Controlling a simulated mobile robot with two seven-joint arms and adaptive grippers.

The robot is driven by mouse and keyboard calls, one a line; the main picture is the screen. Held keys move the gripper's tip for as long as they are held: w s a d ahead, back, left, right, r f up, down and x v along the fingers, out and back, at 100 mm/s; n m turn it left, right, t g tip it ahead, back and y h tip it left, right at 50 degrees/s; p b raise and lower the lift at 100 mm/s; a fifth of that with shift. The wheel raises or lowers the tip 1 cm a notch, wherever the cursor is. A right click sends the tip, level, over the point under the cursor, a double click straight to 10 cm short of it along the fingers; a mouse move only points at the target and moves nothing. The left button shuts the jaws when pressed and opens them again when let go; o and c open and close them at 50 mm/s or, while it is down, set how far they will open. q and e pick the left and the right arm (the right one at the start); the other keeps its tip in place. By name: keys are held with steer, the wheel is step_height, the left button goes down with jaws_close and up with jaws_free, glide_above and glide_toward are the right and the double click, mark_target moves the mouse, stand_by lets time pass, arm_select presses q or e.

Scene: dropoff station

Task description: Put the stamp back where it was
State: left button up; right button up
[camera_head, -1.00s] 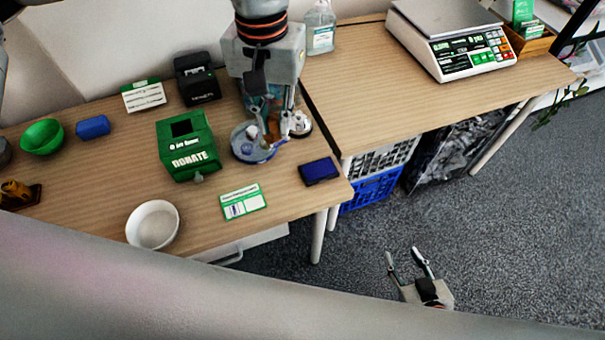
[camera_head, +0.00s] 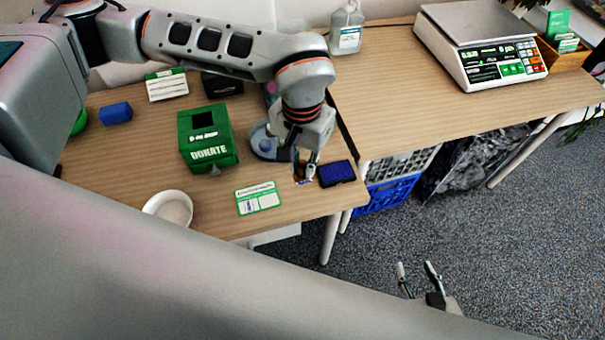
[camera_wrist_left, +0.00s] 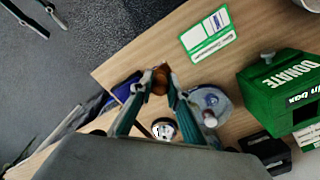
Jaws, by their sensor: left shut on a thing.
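My left gripper (camera_head: 306,168) points down over the desk near its right end. It is shut on the stamp (camera_head: 303,181), a small piece with a brown handle. In the left wrist view the brown handle (camera_wrist_left: 160,79) shows between the fingertips. The blue ink pad (camera_head: 337,173) lies just right of the gripper in the head view. Whether the stamp touches the desk is hard to tell. My right gripper (camera_head: 419,280) is open and empty above the floor.
A round blue-grey tray (camera_head: 263,147) stands behind the gripper, partly hidden by it. A green donation box (camera_head: 207,138), a green-and-white card (camera_head: 258,198) and a white bowl (camera_head: 168,208) are to the left. Bare desk lies in front of the gripper.

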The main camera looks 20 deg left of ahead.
mark_target(302, 177)
arm_select(q)
steer(key=shift+f, duration=2.15)
steer(key=shift+f, duration=0.1)
steer(key=shift+f, duration=0.15)
steer(key=o, duration=0.9)
step_height(302, 177, up, 12)
steer(key=shift+r, duration=0.25)
